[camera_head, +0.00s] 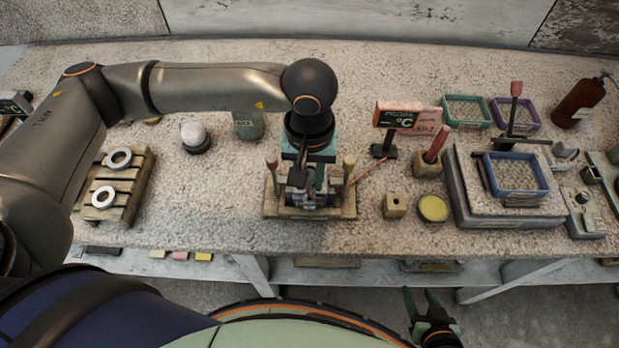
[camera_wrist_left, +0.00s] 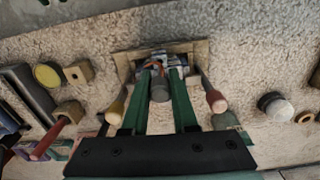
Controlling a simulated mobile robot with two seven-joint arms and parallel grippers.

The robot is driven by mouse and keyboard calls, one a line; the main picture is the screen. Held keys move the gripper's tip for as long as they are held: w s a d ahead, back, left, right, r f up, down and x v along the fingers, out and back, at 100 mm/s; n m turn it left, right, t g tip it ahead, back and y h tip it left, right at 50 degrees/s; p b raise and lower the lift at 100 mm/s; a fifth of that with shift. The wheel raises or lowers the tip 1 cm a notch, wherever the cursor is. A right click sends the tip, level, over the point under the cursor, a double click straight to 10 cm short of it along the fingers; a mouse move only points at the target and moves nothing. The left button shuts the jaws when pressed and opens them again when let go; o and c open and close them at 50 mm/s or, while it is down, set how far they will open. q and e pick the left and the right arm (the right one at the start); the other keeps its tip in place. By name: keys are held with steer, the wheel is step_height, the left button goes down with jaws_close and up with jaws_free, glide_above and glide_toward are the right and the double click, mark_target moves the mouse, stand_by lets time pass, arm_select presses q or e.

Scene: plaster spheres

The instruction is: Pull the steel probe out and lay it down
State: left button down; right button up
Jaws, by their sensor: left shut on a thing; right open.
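My left gripper (camera_head: 303,180) points down over a wooden stand (camera_head: 330,212) on the table. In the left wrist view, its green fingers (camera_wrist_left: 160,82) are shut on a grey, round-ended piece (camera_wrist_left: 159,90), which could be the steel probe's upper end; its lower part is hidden. A red-topped handle (camera_head: 271,162) and a cream-topped handle (camera_head: 349,163) stand on either side of the fingers, apart from them. My right gripper (camera_head: 430,308) is open and empty, low in front of the table edge.
A slatted wooden rack (camera_head: 128,205) with pale rings stands left. A sign (camera_head: 408,116), a small wooden block (camera_head: 395,206), a yellow round pad (camera_head: 433,208) and a blue tray (camera_head: 516,188) stand right. Bare table lies between the rack and the stand.

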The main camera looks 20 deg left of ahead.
arm_select(q)
steer(key=shift+r, duration=1.15)
steer(key=shift+f, duration=0.1)
